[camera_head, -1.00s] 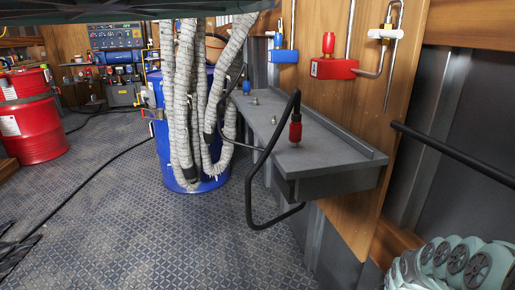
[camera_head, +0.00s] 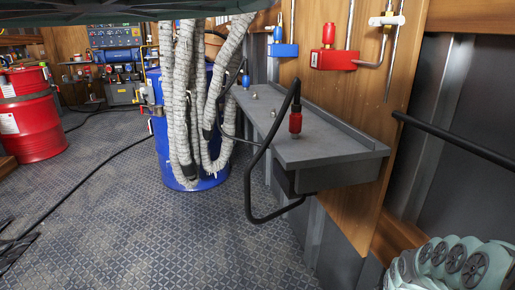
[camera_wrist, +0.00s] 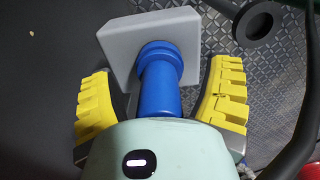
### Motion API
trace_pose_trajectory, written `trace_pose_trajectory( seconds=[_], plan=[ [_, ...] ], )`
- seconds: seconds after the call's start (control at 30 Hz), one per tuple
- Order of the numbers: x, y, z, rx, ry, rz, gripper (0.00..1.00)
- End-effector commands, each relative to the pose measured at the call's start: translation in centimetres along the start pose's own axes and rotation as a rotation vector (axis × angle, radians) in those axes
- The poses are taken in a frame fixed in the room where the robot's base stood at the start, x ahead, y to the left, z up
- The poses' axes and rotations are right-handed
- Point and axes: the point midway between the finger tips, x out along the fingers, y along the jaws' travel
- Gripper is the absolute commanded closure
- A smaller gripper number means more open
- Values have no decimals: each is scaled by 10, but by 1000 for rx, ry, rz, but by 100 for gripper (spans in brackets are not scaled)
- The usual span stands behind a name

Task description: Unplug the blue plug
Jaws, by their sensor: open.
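In the head view a small blue plug (camera_head: 246,80) stands at the far end of the grey wall shelf (camera_head: 330,151), near a dark hose. A red plug (camera_head: 295,121) with a black hose stands nearer on the shelf. In the wrist view my gripper (camera_wrist: 162,88) is open, its yellow fingers apart on either side of a blue ringed cylinder (camera_wrist: 158,82). The cylinder runs up to a grey square piece (camera_wrist: 190,25), and its lower end is hidden by the gripper body. I cannot tell whether this cylinder is the blue plug. I see no gripper in the head view.
On the wall are a blue socket box (camera_head: 284,50) and a red socket box (camera_head: 333,60). The patterned floor (camera_head: 130,235) at front left is mostly clear.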

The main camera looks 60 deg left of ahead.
Motion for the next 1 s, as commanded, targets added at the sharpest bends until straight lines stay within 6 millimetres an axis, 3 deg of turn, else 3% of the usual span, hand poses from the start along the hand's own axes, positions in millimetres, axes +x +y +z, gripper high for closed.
trace_pose_trajectory(
  seconds=[0.47, 1.0],
  plan=[
    [0, 0, 0, -1, 0, 0, 21],
    [0, 0, 0, 0, 0, 0, 77]
  ],
)
